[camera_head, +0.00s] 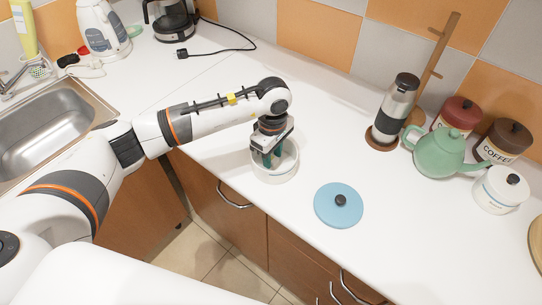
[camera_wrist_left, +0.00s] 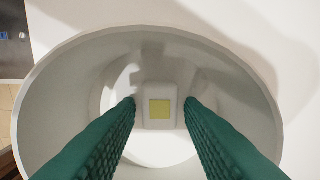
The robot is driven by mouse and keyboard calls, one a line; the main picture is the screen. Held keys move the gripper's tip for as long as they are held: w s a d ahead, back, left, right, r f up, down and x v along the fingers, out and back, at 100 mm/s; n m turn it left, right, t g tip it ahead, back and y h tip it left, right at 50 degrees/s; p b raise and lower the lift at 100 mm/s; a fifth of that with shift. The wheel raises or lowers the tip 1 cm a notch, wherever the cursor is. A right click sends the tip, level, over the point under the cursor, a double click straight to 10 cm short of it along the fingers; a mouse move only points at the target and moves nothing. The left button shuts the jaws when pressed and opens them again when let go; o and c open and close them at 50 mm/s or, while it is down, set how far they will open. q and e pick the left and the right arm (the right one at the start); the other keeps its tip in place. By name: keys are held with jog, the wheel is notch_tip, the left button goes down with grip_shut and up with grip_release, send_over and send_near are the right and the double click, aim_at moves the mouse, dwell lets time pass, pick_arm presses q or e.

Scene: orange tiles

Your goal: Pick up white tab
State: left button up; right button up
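The white tab (camera_wrist_left: 159,108), a small white block with a yellow square on its face, lies inside a white pot (camera_wrist_left: 255,90) at the bottom. The pot also shows in the head view (camera_head: 274,174), on the counter's front edge. My left gripper (camera_head: 268,160) points down into the pot. In the left wrist view its two green fingers (camera_wrist_left: 160,103) are open, one on each side of the tab, with a narrow gap to each side. I cannot tell how far above the tab the fingertips are. The tab is hidden in the head view. My right gripper is not in view.
A blue lid (camera_head: 330,212) with a dark knob lies right of the pot. A green teapot (camera_head: 440,152), canisters (camera_head: 501,190) and a grinder-like bottle (camera_head: 395,108) stand further right. A sink (camera_head: 50,110) is at the left. The counter (camera_head: 300,100) behind the pot is clear.

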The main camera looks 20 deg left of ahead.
pick_arm(q)
jog(key=c, duration=0.7)
jog(key=shift+r, duration=0.1)
jog(key=shift+c, duration=0.2)
